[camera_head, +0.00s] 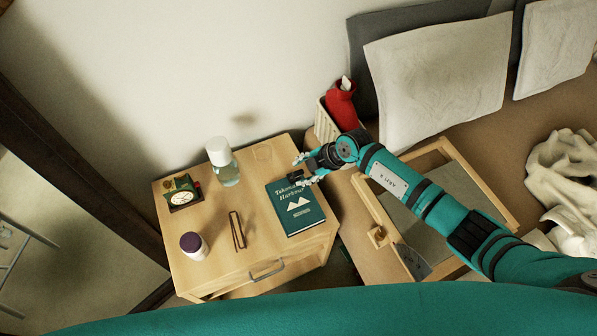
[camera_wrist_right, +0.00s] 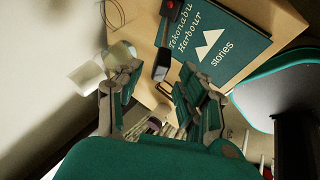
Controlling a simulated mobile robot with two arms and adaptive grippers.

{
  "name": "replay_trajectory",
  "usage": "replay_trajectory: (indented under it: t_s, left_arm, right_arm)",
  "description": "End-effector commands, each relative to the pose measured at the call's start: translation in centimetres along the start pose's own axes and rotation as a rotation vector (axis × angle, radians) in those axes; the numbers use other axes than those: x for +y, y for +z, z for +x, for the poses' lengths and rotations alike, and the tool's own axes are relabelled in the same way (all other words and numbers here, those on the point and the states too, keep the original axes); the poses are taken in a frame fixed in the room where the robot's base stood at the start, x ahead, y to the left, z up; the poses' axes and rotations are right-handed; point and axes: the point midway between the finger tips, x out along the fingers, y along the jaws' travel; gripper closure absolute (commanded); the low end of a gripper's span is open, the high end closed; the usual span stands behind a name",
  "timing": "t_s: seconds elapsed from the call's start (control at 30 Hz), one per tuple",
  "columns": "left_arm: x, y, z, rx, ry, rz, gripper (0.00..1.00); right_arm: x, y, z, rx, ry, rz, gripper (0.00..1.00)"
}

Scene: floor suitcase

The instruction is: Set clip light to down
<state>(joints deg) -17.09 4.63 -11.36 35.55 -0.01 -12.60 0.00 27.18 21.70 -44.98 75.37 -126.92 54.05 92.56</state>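My right gripper (camera_head: 301,168) reaches in from the right over the nightstand, at the upper edge of the green book "Tekonabu Harbour" (camera_head: 300,210). In the right wrist view, its fingers (camera_wrist_right: 155,90) are spread apart with nothing held between them. A small dark object, which looks like the clip light (camera_wrist_right: 162,62), shows beyond the gap between the fingers, beside the book (camera_wrist_right: 220,40). In the head view a black piece (camera_head: 296,176) shows at the book's upper edge, partly mixed with the fingers. I cannot tell the light's tilt exactly. My left gripper is not in view.
A wooden-framed tray (camera_head: 445,150) lies under my right arm.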

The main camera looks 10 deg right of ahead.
Motion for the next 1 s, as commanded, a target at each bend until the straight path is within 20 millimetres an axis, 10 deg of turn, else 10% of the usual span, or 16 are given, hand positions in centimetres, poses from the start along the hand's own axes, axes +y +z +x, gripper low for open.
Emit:
replay_trajectory:
  t_s: [0.57, 0.87, 1.0]
  left_arm:
    - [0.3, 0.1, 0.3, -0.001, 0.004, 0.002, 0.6]
    - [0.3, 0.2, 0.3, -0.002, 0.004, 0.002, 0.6]
    - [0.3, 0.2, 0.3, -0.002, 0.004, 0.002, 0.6]
  right_arm:
    - [0.0, 0.0, 2.8, 0.0, 0.0, 0.0, 0.61]
    - [0.0, 0.0, 2.7, 0.0, 0.001, 0.0, 1.0]
    - [0.0, 0.0, 2.7, 0.0, 0.001, 0.0, 1.0]
